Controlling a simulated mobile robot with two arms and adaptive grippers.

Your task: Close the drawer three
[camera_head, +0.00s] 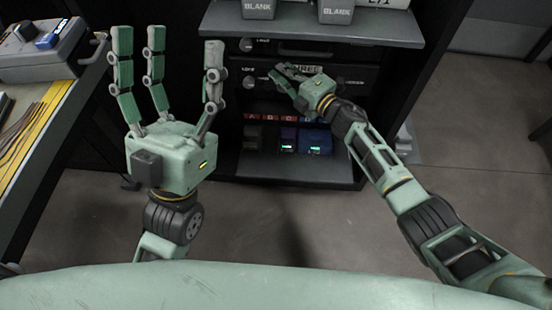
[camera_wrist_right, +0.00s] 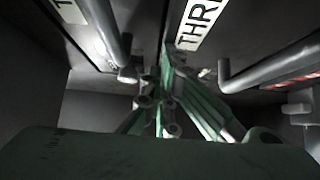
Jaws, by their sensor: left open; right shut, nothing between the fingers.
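Drawer three (camera_head: 355,82) is a dark drawer front in the cabinet, with a white label reading THREE; the label (camera_wrist_right: 200,22) also shows large in the right wrist view. How far the drawer stands out is hard to tell. My right gripper (camera_head: 280,74) is in front of it, fingers shut together and empty, partly covering the front and label. In the right wrist view the fingers (camera_wrist_right: 165,75) reach up close to the label, between grey handle bars (camera_wrist_right: 270,65); contact is unclear. My left gripper (camera_head: 170,48) is open and empty, fingers up, left of the cabinet.
Another drawer (camera_head: 345,52) sits above drawer three. Below it is an open shelf (camera_head: 270,172) with small dark boxes, under a red lettered strip. Grey BLANK blocks (camera_head: 337,12) stand on the cabinet top. A workbench (camera_head: 55,130) with a device is at left. The floor in front is clear.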

